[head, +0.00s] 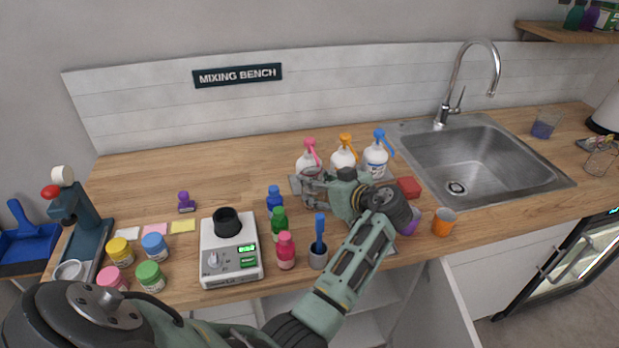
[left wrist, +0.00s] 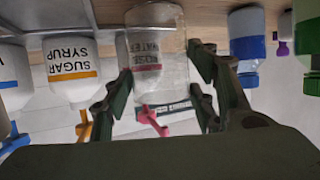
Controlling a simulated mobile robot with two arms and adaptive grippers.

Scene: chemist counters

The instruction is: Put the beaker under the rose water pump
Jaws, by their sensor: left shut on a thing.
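The rose water bottle (head: 306,160), white with a pink pump (head: 311,147), stands leftmost of three pump bottles at the back of the counter. It shows upside down in the left wrist view (left wrist: 150,15), labelled ROSE WATER. My left gripper (head: 316,184) is in front of it, shut on the clear glass beaker (left wrist: 179,72). The beaker overlaps the bottle's label and sits between the fingers (left wrist: 160,80) in the wrist view. In the head view the beaker is small and partly hidden by the gripper. I cannot tell whether it touches the tray. My right gripper is not in view.
The sugar syrup bottle (head: 342,159) and a blue-pump bottle (head: 376,160) stand right of the rose water. Blue (head: 274,198), green (head: 279,224) and pink (head: 286,252) small bottles stand left of my forearm, beside a scale (head: 230,270). A sink (head: 480,165) lies right.

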